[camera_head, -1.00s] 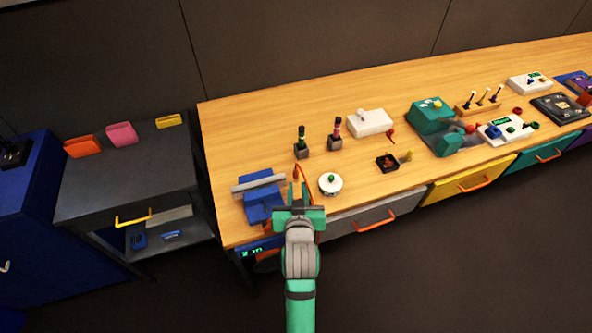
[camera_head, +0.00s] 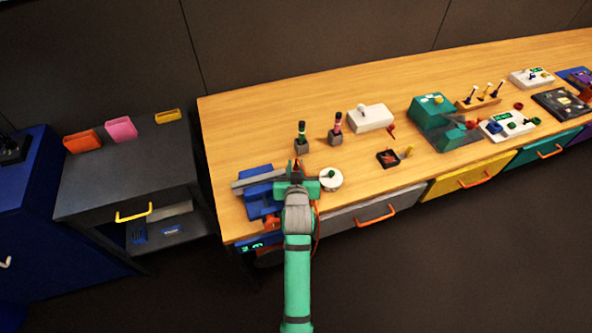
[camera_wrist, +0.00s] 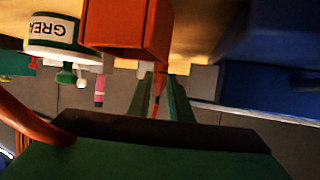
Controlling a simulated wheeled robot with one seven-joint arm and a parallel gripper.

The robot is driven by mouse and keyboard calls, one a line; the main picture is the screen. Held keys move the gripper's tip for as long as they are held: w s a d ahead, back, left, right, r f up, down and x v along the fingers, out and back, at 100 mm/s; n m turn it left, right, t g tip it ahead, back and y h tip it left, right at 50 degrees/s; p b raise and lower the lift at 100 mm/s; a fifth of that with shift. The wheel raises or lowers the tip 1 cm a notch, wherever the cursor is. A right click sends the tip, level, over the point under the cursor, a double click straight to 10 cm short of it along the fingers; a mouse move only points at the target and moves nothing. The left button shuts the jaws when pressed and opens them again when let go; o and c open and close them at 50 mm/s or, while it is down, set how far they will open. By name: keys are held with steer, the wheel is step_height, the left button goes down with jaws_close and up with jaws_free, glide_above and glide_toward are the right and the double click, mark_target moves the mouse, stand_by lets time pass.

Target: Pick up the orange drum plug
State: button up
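The orange drum plug (camera_head: 297,166) stands on the bench and is mostly hidden behind my gripper (camera_head: 296,172) in the head view. In the wrist view, which looks upside down, the plug's broad orange body (camera_wrist: 128,27) is at the top. Its narrow orange part reaches between my two green fingers (camera_wrist: 161,95). The fingers stand on either side of it and seem apart from it, with a small gap. Contact at the tips is hard to judge.
A blue device with a grey bar (camera_head: 257,180) stands close on the left. A white grease tin with a green knob (camera_head: 331,180) is close on the right. The bench further back is clear.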

steer(key=shift+w+f, duration=0.1)
steer(key=shift+w, duration=0.05)
steer(key=shift+d, duration=0.1)
jaws_close()
steer(key=shift+d, duration=0.1)
